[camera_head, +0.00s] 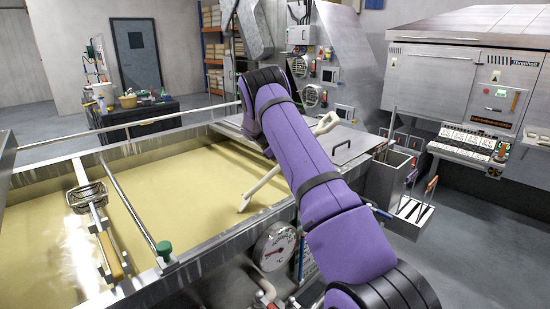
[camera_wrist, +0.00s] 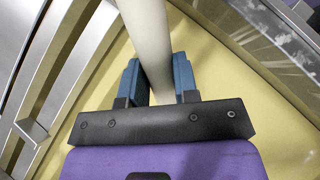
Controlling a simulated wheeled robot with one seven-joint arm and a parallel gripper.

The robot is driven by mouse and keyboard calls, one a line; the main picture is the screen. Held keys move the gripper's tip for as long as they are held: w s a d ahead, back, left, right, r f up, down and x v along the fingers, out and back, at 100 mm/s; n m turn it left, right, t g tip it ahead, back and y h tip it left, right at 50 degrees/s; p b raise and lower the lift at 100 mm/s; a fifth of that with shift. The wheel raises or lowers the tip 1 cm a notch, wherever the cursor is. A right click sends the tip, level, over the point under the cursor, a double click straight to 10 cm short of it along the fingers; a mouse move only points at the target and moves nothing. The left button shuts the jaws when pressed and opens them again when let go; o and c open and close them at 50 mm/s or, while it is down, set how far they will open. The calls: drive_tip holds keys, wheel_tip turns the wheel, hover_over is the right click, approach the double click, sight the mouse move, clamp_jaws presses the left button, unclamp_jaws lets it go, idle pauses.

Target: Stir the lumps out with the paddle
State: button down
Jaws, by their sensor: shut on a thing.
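The paddle (camera_head: 262,186) is pale cream, with a grip end (camera_head: 325,123) showing to the right of my arm. It slants down to the left, and its lower end meets the yellow liquid in the vat (camera_head: 195,190). My arm hides its middle. In the wrist view my gripper (camera_wrist: 157,80) has its blue fingers on either side of the pale paddle shaft (camera_wrist: 146,25), shut on it. In the head view my arm hides the gripper. No distinct lumps show on the visible liquid.
A wire skimmer (camera_head: 88,195) with a wooden handle lies across rails over the vat's left part. A rod with a green knob (camera_head: 164,249) is beside it. A round gauge (camera_head: 275,246) is on the vat's front. A metal bin (camera_head: 388,180) stands to the right.

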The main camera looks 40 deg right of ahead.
drive_tip(key=shift+s+d+r, duration=0.1)
drive_tip(key=shift+s+d, duration=0.1)
drive_tip(key=shift+s, duration=0.35)
drive_tip(key=shift+s+d, duration=0.2)
drive_tip(key=shift+s, duration=0.3)
drive_tip(key=w+a, duration=0.2)
drive_tip(key=w, duration=0.5)
drive_tip(key=w+a, duration=0.3)
drive_tip(key=w, duration=0.5)
drive_tip(key=shift+a, duration=0.25)
drive_tip(key=shift+s, duration=0.15)
drive_tip(key=s+a, duration=0.2)
drive_tip(key=s, duration=0.5)
drive_tip(key=s+a, duration=0.2)
drive_tip(key=s, duration=0.6)
drive_tip(key=shift+a, duration=0.25)
drive_tip(key=w+d, duration=0.2)
drive_tip(key=w, duration=0.5)
drive_tip(key=w+d, duration=0.2)
drive_tip(key=w, duration=0.6)
drive_tip(key=shift+d, duration=0.25)
